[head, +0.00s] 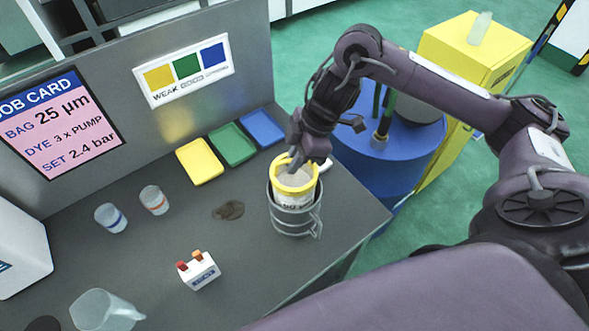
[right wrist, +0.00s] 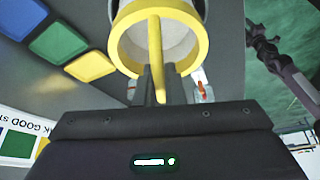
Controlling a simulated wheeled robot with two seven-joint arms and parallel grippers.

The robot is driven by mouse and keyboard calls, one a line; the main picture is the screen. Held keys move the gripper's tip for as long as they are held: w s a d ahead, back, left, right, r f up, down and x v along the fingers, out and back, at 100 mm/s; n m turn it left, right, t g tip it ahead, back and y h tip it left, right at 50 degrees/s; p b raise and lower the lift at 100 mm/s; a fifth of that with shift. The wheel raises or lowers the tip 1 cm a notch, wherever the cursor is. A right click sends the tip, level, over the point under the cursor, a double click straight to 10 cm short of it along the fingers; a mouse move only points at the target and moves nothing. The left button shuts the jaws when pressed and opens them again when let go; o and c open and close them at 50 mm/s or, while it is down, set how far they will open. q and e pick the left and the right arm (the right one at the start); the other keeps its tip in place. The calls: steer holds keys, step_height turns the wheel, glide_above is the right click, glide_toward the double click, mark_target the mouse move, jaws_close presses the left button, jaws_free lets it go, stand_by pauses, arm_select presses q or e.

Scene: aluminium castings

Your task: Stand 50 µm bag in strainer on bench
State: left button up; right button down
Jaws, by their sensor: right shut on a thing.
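The filter bag (head: 292,197) has a yellow rim and handle and a white body with a dark label, only partly readable. It is upright, its lower part inside the grey metal strainer (head: 296,225) on the bench; whether it touches the bottom is hidden. My right gripper (head: 297,163) is above it, shut on the yellow handle. In the right wrist view the fingers (right wrist: 157,88) pinch the handle of the yellow ring (right wrist: 122,48). My left gripper is not in view.
Yellow (head: 199,162), green (head: 232,145) and blue (head: 262,129) trays lie behind. Two cups (head: 153,200), a brown stain (head: 229,210), a small white block with red and orange knobs (head: 198,271) and a clear jug (head: 103,311) are left. A job card (head: 62,122) reads 25 µm.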

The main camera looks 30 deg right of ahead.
step_height(320, 180, down, 3)
steer(key=shift+s+f, duration=0.1)
steer(key=shift+f, duration=0.2)
steer(key=c, duration=1.5)
jaws_free()
